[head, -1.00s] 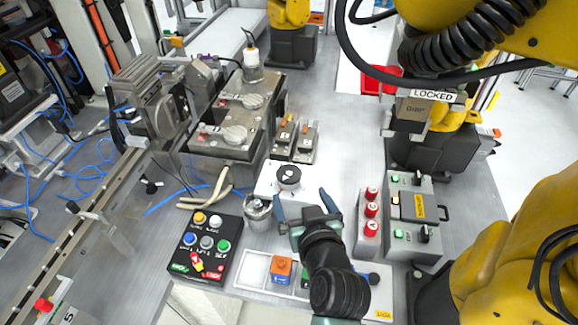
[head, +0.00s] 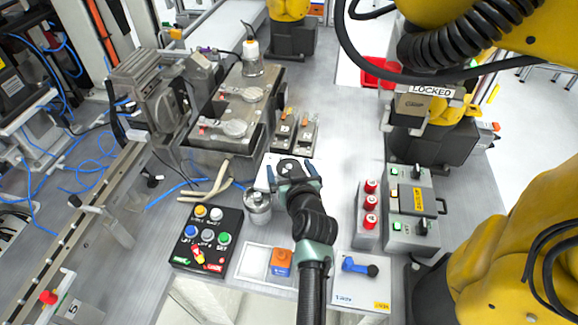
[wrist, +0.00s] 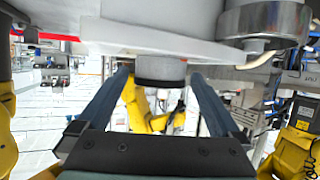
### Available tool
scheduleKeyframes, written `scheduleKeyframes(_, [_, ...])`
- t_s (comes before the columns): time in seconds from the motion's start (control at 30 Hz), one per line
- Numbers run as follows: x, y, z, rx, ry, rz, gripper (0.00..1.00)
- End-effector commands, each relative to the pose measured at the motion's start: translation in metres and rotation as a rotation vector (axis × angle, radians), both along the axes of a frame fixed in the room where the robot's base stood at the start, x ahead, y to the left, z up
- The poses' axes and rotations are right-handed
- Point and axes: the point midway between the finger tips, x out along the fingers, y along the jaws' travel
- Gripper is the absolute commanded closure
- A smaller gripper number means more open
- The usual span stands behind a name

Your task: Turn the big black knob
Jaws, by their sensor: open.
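The big black knob (head: 289,167) sits on a white plate (head: 263,179) in the middle of the bench. In the head view my gripper (head: 291,173) is at the knob, with one finger to its left and one to its right. The wrist and palm hide part of the knob and plate. In the wrist view the knob (wrist: 160,71) shows as a short grey and black cylinder between my two open fingers (wrist: 158,95). Gaps show on both sides, and neither finger visibly touches it.
A metal canister (head: 257,207) stands close left of my gripper. A black button box (head: 207,238) lies farther left. Red buttons (head: 370,203) and a grey switch box (head: 411,210) stand right. A blue handle (head: 357,266) is at front right. Bare bench lies between plate and red buttons.

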Motion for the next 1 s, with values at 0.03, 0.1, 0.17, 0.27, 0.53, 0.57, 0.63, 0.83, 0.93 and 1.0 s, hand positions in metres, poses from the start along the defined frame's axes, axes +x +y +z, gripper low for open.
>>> scheduleKeyframes(0.03, [0.0035, 0.0008, -0.0008, 0.0, -0.001, 0.0, 0.0])
scheduleKeyframes(0.1, [0.006, 0.0012, -0.0021, 0.0, 0.0, 0.0, 0.0])
scheduleKeyframes(0.17, [0.0072, 0.0014, -0.0031, 0.0, 0.0, 0.0, 0.0])
scheduleKeyframes(0.27, [0.0084, 0.0017, -0.0032, 0.0, 0.0, -0.001, 0.0])
scheduleKeyframes(0.53, [0.0083, 0.0015, -0.0032, 0.0, 0.0, -0.001, 0.11])
scheduleKeyframes(0.57, [0.0083, 0.0015, -0.0032, 0.0, 0.0, -0.001, 0.16])
scheduleKeyframes(0.63, [0.0082, 0.0014, -0.0031, 0.0, 0.0, -0.001, 0.29])
scheduleKeyframes(0.83, [0.0081, 0.0014, -0.0032, 0.0, 0.0, -0.001, 0.65])
scheduleKeyframes(0.93, [0.008, 0.0014, -0.0033, 0.0, 0.0, -0.001, 0.82])
scheduleKeyframes(1.0, [0.0081, 0.0013, -0.0035, 0.0, 0.0, 0.0, 0.82])
